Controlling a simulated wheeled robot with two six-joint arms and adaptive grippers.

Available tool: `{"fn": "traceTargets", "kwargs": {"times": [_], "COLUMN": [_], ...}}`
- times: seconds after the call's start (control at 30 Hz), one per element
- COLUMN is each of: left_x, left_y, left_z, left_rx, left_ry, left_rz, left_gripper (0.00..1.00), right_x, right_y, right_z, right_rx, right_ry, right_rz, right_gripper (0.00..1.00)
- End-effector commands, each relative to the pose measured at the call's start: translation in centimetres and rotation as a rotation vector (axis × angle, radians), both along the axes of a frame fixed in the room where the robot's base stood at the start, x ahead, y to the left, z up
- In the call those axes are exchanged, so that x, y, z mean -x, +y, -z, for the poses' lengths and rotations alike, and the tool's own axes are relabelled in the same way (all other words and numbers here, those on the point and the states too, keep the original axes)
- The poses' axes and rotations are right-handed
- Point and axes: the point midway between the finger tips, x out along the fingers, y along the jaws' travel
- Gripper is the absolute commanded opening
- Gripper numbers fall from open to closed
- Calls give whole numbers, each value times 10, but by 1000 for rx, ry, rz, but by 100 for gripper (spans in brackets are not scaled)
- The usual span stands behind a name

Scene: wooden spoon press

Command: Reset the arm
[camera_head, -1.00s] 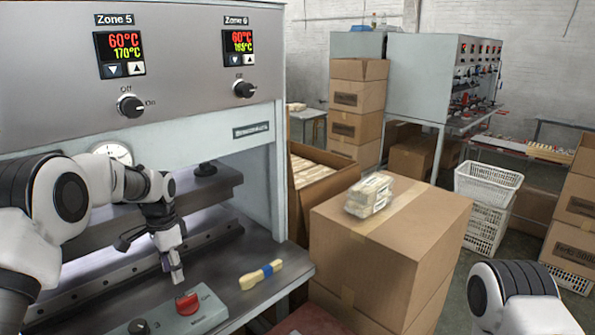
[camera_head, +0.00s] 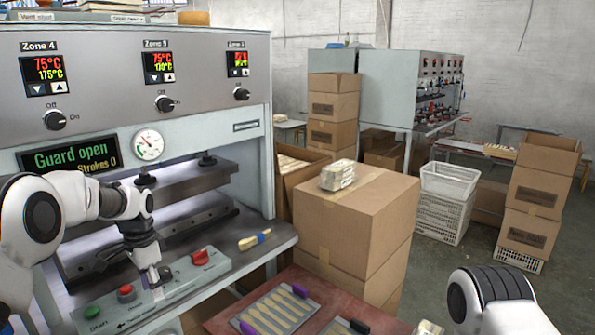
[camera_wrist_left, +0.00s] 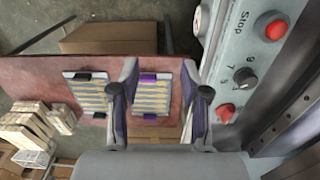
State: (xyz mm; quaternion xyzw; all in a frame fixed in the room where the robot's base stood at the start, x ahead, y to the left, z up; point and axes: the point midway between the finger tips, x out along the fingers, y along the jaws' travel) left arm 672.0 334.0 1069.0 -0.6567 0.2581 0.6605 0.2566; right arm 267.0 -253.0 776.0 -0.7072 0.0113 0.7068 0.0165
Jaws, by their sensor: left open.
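My left gripper (camera_head: 155,278) points down over the control panel (camera_head: 222,262) at the front of the press, left of its red knob (camera_head: 200,257). In the left wrist view, its two fingers (camera_wrist_left: 160,85) stand apart with nothing between them. A tray of wooden spoons (camera_wrist_left: 155,98) shows beyond and below the fingers. My right arm shows only as a link at the lower right; its gripper is out of view. The press (camera_head: 190,190) stands open at the left, and its display (camera_head: 68,155) reads "Guard open" and "Strokes 0".
Trays of spoons (camera_head: 275,308) lie on a reddish table (camera_head: 310,280) at the front. A large carton (camera_head: 350,215) bears a wrapped pack (camera_head: 338,175). Bare floor shows at the right.

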Motion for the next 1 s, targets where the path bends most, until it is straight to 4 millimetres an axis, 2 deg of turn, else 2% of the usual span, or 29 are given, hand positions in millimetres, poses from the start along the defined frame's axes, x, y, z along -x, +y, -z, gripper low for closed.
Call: {"fn": "traceTargets", "kwargs": {"times": [0.03,0.17,0.27,0.47,0.57,0.67,0.7,0.77,0.8,0.87,0.9,1.0], "left_x": [4,16,33,85,121,173,200,246,279,330,366,431], "left_y": [-1,-6,-11,-24,-33,-44,-49,-58,-64,-71,-76,-83], "left_z": [17,50,76,136,174,220,240,269,285,304,311,311], "left_rx": [-1,-6,-4,5,9,10,8,4,-4,-17,-28,-55], "left_ry": [28,89,154,298,365,431,454,480,491,492,482,395], "left_rz": [2,11,20,37,37,15,-4,-48,-84,-155,-218,-394], "left_gripper": [46,46,46,46,46,46,46,46,46,46,46,46], "right_x": [0,-1,-1,-1,0,0,0,0,0,0,0,0], "right_y": [0,0,0,0,0,0,0,0,0,0,0,0], "right_z": [1,1,1,2,2,3,3,3,4,4,4,4], "right_rx": [0,0,0,0,0,0,0,0,0,0,0,0], "right_ry": [0,-1,-2,-1,0,0,0,0,-1,-1,-1,-1], "right_rz": [0,0,0,0,0,0,0,0,0,0,0,0], "right_gripper": [40,40,40,40,40,40,40,40,40,40,40,40]}}
